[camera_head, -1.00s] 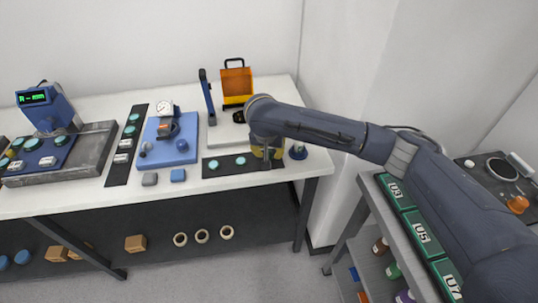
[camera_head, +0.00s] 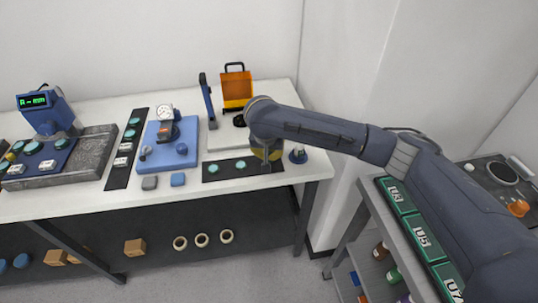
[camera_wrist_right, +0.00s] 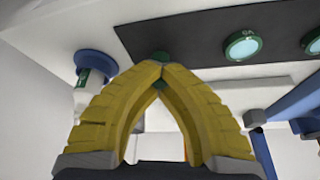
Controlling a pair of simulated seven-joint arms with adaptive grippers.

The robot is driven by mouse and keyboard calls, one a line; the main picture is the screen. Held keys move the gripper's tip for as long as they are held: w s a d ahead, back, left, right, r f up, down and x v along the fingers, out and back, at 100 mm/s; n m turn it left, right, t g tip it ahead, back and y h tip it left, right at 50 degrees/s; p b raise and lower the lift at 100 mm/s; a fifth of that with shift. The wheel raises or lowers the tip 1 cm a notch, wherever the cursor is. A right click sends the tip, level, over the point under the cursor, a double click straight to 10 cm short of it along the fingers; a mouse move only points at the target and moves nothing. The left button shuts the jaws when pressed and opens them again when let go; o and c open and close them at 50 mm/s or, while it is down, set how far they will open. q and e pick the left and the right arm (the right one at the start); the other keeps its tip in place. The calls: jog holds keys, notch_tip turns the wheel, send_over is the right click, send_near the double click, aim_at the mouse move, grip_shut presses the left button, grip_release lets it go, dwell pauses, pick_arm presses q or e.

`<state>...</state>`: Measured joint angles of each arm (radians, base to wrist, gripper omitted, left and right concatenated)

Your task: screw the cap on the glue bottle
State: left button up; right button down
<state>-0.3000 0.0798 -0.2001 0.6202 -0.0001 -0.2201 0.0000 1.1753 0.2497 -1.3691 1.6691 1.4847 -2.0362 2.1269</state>
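My right gripper (camera_head: 266,158) is over the right end of the black mat (camera_head: 222,176), mostly hidden by its wrist in the head view. In the right wrist view its yellow fingers (camera_wrist_right: 160,68) converge on a small dark green piece (camera_wrist_right: 160,56), which looks like the cap. Green shows on both sides of the fingertips. The mat is close behind it; I cannot tell whether the cap touches it. A white body with a blue round part and a green label, likely the glue bottle (camera_wrist_right: 91,98), stands beside the gripper. Its blue part shows in the head view (camera_head: 298,155). My left gripper is out of view.
Two teal discs (camera_head: 213,169) lie on the mat left of the gripper. Green boxes (camera_head: 424,237) are at the right.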

notch_tip(320, 180, up, 19)
jog(key=shift+r, duration=0.2)
dwell(0.4)
